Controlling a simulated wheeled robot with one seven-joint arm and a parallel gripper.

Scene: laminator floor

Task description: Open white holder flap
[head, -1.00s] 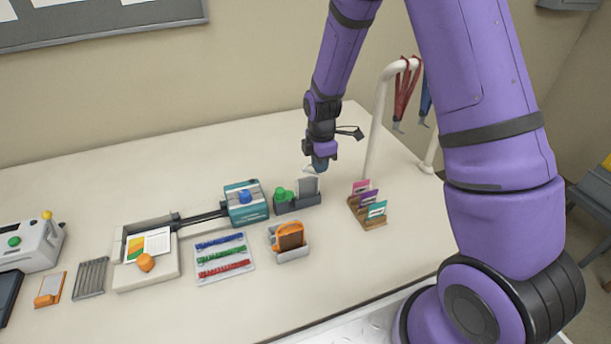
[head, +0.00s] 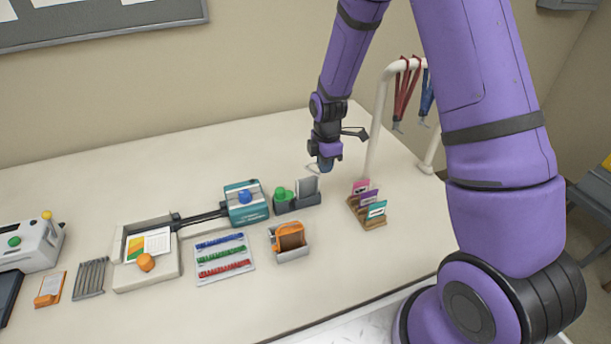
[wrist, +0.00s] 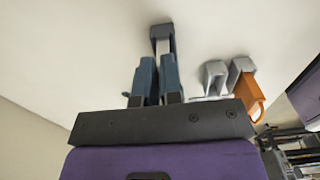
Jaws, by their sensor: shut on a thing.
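The dark grey holder (head: 299,204) stands on the table beside a green knob (head: 281,194). A pale, near-white upright panel (head: 306,187) rises from its right part. My gripper (head: 321,167) is just above and behind this panel, pointing down. A small pale piece shows at its fingertips, seemingly the edge of the flap. In the wrist view, my gripper (wrist: 158,58) has its two blue-grey fingers close together. A narrow white strip (wrist: 167,43), seemingly the flap, runs from the fingertips to a grey body. The exact contact is hidden.
A teal box (head: 246,206) with a blue knob is to the left. A grey holder (head: 291,252) with an orange item stands in front. A wooden card rack (head: 374,223) is to the right, near a white hanger (head: 378,120) with lanyards. The table behind is clear.

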